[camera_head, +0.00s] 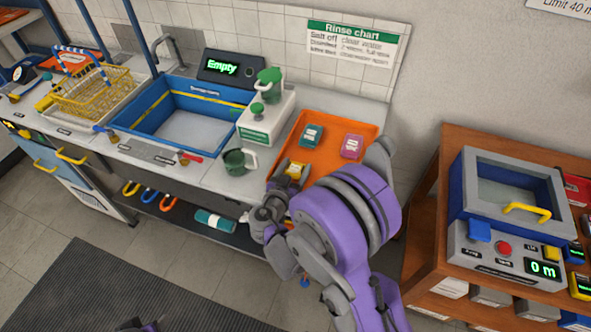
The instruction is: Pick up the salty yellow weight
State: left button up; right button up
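A small yellow weight (298,167) is at the left side of the orange tray (316,181) on the counter. My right gripper (291,178) is right at the near side of the yellow weight. Its fingers are small and partly covered by my own wrist, so I cannot tell whether they are open, shut or touching the weight. A teal weight (312,135) and a pink weight (352,146) lie farther back on the same tray. At the bottom edge only a small purple and dark piece of my own body shows; my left gripper cannot be made out.
A blue sink (185,113) with an "Empty" display (226,68) is left of the tray. A green-topped dispenser (266,110) and a green mug (238,161) stand between them. A yellow wire basket (90,92) is far left. A blue-grey chamber (507,210) stands on the wooden bench at right.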

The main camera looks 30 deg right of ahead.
grip_shut()
jog(key=shift+r, duration=0.1)
